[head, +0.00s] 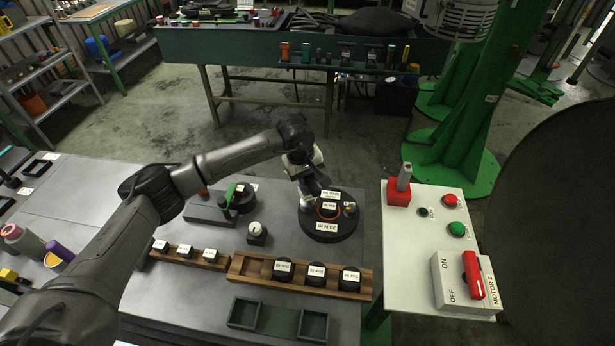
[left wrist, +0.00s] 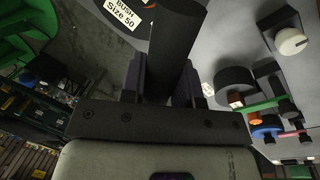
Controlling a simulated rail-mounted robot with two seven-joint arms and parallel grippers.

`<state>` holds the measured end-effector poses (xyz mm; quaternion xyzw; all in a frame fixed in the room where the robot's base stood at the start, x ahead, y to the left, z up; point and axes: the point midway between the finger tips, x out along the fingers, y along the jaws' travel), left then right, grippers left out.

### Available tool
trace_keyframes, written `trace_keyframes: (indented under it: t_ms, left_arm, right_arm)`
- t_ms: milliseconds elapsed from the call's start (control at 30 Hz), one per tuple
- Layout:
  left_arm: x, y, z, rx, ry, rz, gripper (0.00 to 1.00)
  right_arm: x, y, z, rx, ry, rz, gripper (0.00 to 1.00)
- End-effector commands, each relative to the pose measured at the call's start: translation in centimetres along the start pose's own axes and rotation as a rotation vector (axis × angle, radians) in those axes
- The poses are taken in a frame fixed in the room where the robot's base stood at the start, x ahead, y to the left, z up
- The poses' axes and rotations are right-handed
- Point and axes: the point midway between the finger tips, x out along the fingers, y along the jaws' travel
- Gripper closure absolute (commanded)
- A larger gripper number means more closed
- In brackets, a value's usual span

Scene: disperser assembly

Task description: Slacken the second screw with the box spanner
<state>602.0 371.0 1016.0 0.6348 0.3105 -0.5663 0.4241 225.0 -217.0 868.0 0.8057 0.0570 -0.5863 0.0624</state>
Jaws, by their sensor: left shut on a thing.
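My left gripper (head: 311,188) is at the upper left of a round black disc (head: 319,231) on the grey bench. In the left wrist view the gripper (left wrist: 166,75) is shut on a dark, thick cylinder, the box spanner (left wrist: 176,42). The left side is partly hidden by my gripper. My right gripper is not in view.
A wooden rack (head: 240,276) with labelled black pieces and a green tray (head: 277,333) lie in front. A small knob box (head: 257,238) stands left of the disc. A white control panel (head: 406,251) with buttons and a red-handled switch (head: 473,276) is at right.

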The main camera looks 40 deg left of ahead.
Motion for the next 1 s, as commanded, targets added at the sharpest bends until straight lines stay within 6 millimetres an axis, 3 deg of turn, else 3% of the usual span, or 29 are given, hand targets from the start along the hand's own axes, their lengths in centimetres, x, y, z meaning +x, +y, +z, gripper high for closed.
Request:
trace_keyframes:
  t_ms: [367, 1000]
  left_arm:
    - [-0.13, 0.00, -0.01, -0.187, 0.036, 0.002, 1.00]
    - [-0.52, 0.09, -0.02, -0.132, 0.026, 0.002, 1.00]
  right_arm:
    - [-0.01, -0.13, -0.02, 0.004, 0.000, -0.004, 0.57]
    - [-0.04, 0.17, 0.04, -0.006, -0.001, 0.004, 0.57]
